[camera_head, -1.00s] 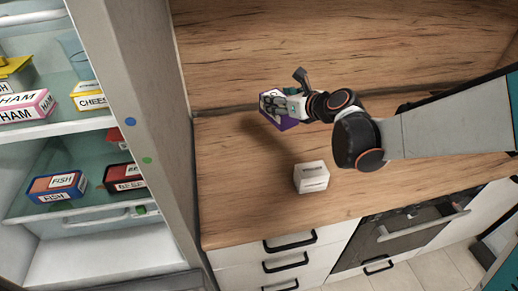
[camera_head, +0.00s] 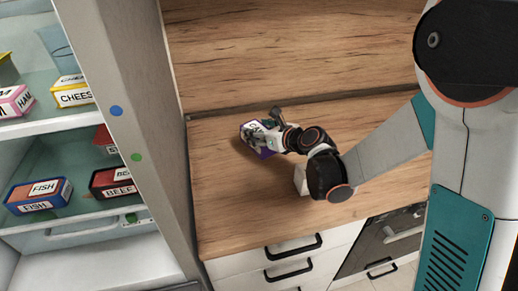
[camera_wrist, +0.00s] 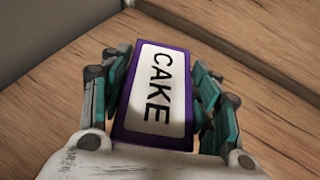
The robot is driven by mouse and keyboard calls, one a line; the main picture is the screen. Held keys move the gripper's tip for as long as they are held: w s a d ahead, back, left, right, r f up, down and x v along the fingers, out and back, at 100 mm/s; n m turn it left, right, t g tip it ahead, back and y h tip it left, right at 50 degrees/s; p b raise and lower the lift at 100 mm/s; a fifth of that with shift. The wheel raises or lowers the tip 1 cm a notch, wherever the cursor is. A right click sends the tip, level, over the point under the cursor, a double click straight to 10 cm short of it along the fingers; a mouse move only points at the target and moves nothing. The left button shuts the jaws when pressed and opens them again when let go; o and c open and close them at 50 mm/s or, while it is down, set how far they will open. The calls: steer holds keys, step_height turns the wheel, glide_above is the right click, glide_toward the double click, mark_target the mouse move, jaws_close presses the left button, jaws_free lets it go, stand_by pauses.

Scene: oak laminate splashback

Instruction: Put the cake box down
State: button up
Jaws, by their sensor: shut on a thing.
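The cake box (camera_wrist: 157,90) is purple with a white label reading CAKE. In the wrist view it sits between the teal-padded fingers of my gripper (camera_wrist: 160,95), which is shut on it. In the head view the cake box (camera_head: 251,131) is at the far left of the wooden counter (camera_head: 225,190), near the splashback, and my gripper (camera_head: 268,138) reaches it from the right. It looks low over the counter; I cannot tell whether its underside touches the wood.
The open fridge (camera_head: 128,130) at left holds fish (camera_head: 40,194), beef (camera_head: 110,182), cheese (camera_head: 73,92) and ham (camera_head: 14,104) boxes. The counter's front left is clear.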

steer(key=shift+f+b, duration=0.85)
steer(key=shift+f, duration=1.75)
steer(key=shift+f, duration=0.1)
steer(key=o, duration=1.3)
steer(key=shift+c, duration=0.2)
